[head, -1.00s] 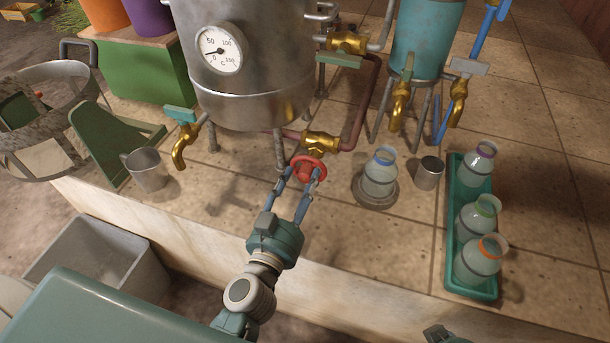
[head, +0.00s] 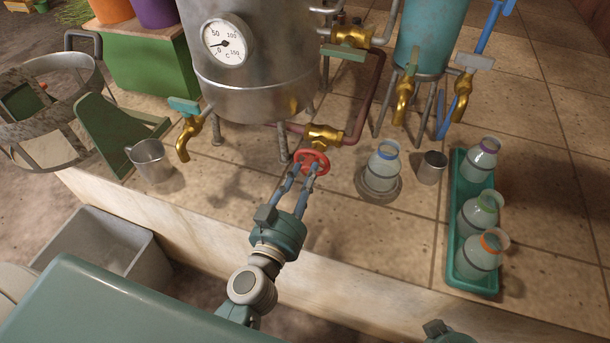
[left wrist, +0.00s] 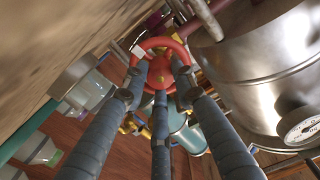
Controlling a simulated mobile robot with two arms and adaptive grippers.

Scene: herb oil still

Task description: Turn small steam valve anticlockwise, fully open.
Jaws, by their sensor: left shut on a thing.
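The small steam valve is a red handwheel (head: 312,163) on a brass valve body (head: 323,136), low in front of the steel boiler. The handwheel also shows in the left wrist view (left wrist: 163,64). My left gripper (head: 303,171) reaches up to the wheel from the front and is shut on it. In the left wrist view its blue-grey fingers (left wrist: 160,115) meet the wheel around its rim and middle. The fingers hide part of the wheel. My right gripper's fingers are not seen.
The steel boiler (head: 255,85) with its gauge (head: 225,42) stands behind the valve. A brass tap (head: 190,135) and metal mug (head: 151,160) are left. A blue-rimmed jar (head: 383,165), steel cup (head: 432,167) and green tray of jars (head: 452,235) are right. The ledge front between is clear.

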